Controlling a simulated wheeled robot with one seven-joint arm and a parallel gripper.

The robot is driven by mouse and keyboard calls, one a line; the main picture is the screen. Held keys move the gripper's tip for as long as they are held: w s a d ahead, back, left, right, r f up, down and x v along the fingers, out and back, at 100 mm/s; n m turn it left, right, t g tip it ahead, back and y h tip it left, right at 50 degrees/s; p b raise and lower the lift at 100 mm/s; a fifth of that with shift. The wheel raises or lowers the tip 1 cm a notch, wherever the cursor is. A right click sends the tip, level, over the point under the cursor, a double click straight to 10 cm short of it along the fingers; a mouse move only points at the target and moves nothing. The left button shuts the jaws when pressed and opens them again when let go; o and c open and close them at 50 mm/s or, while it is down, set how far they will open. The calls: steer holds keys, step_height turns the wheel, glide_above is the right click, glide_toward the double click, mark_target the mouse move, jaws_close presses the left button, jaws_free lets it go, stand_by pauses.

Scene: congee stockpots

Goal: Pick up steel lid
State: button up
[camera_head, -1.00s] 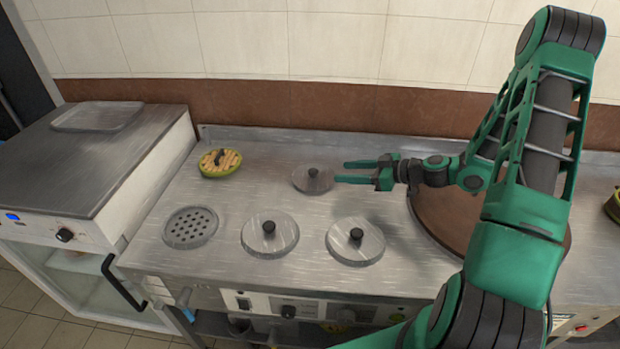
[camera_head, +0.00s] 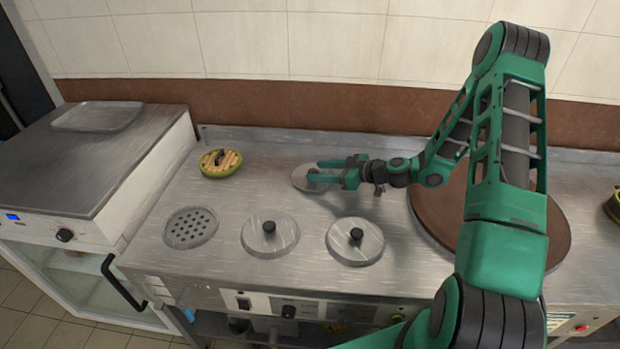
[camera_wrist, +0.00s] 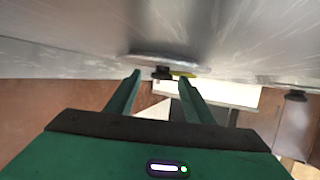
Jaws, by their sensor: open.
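Three round steel lids with black knobs sit on the steel counter (camera_head: 225,280): a back lid (camera_head: 298,183), a front-left lid (camera_head: 283,243) and a front-right lid (camera_head: 369,247). My gripper (camera_head: 313,170) is open and reaches in from the right, its fingers over the back lid. Its fingers hide most of that lid's knob in the head view. In the wrist view, which looks upside down, the back lid (camera_wrist: 165,59) and its black knob (camera_wrist: 162,73) show between and just beyond my fingertips (camera_wrist: 159,75). I cannot tell whether they touch the knob.
A green-rimmed bowl (camera_head: 235,172) with yellowish contents stands at the back left. A perforated drain plate (camera_head: 190,228) lies front left. A large brown round cover (camera_head: 555,243) lies under my arm at right. A grey tray (camera_head: 97,117) rests on the left unit.

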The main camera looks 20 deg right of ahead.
steer(key=shift+w+a+f, duration=0.25)
steer(key=shift+w+a, duration=0.15)
steer(key=shift+c, duration=0.6)
steer(key=c, duration=1)
steer(key=shift+c, duration=0.2)
